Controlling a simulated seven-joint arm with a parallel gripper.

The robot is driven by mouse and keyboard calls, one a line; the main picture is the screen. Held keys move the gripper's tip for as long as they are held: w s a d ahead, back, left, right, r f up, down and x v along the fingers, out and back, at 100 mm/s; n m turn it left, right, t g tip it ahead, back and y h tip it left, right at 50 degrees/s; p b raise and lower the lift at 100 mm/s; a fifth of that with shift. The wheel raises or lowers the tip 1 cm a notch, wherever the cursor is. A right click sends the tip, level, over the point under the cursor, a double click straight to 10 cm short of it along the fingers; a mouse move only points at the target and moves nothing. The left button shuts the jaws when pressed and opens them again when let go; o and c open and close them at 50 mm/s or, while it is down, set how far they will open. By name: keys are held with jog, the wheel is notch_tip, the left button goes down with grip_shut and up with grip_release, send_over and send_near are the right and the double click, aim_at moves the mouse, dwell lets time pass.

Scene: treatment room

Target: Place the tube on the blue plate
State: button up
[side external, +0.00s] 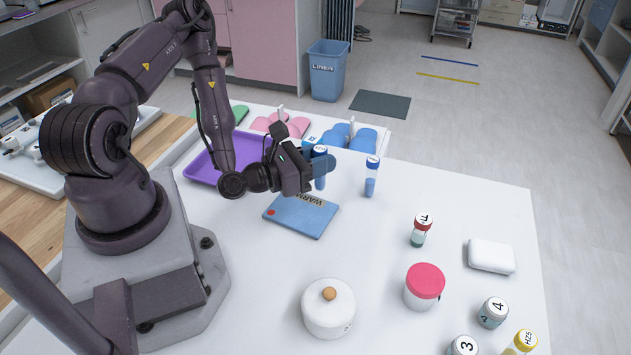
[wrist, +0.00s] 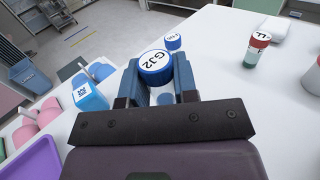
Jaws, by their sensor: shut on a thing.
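My gripper (side external: 318,166) is shut on a blue-capped tube (side external: 320,180), held upright. In the wrist view the tube's cap, marked GJ2 (wrist: 154,66), shows between my fingers (wrist: 158,85); most of its body is hidden. The blue plate (side external: 302,218), marked WARM with a red dot, lies flat on the white table. My gripper and the tube appear over or just behind its far edge, and I see no contact between tube and plate. A second blue-capped tube (side external: 371,178) stands to the right; its cap also shows in the wrist view (wrist: 173,42).
A red-capped tube (side external: 421,231), a pink-lidded jar (side external: 424,288), a white lidded pot (side external: 329,309) and a white box (side external: 491,256) stand on the right and front. A purple tray (side external: 203,168) lies left. Pink (side external: 284,125) and blue (side external: 349,137) shapes lie behind.

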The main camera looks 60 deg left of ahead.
aim_at(319, 189)
jog(key=shift+f, duration=1.95)
jog(key=shift+f, duration=0.1)
jog(key=o, duration=0.9)
jog(key=shift+s, duration=2.75)
